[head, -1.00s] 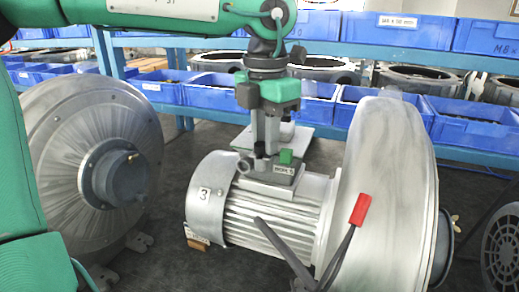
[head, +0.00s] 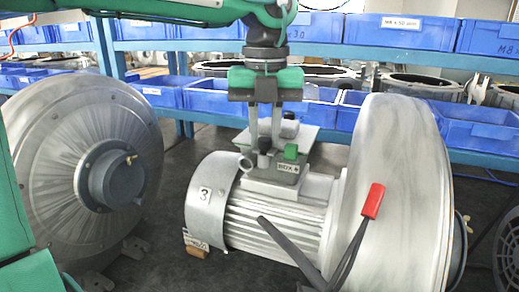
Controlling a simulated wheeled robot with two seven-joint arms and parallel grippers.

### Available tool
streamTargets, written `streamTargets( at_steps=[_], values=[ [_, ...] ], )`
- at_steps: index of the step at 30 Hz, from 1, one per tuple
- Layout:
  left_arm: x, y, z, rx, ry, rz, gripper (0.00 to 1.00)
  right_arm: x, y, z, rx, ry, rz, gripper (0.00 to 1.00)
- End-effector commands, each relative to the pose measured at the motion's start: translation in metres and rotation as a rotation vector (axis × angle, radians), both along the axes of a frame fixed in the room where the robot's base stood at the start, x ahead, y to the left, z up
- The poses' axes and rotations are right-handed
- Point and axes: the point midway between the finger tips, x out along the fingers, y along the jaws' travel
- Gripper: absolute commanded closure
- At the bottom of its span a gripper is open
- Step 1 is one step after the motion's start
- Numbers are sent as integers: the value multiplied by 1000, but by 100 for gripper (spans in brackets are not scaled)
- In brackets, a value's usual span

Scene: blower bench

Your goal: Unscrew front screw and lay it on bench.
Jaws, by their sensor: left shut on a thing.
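The grey motor (head: 275,215) of the blower carries a terminal box (head: 270,185) on top, with a small label and a green block (head: 291,152) on its near side. My left gripper (head: 264,146) points straight down over the box's front. Its two fingers are shut on a small dark screw (head: 264,159), the front screw, at the box's top front edge. The screw's lower part is hard to make out, so I cannot tell whether it is still in its hole. A flat grey plate (head: 305,137) shows behind the fingers. My right gripper is not in view.
The large round blower housing (head: 400,190) stands right of the motor, with dark cables and a red end piece (head: 373,200) in front. Another blower (head: 85,175) stands at left. Blue bins (head: 470,130) line the shelves behind. Dark bench surface shows between the blowers.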

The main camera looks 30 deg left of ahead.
Motion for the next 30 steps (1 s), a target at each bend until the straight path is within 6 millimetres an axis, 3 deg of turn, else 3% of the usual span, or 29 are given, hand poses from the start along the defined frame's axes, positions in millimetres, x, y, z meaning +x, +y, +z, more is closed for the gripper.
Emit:
streamTargets(
  at_steps=[30],
  values=[
    [0, -5, 2, -16, 4, 1137, 100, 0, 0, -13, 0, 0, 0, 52]
  ],
)
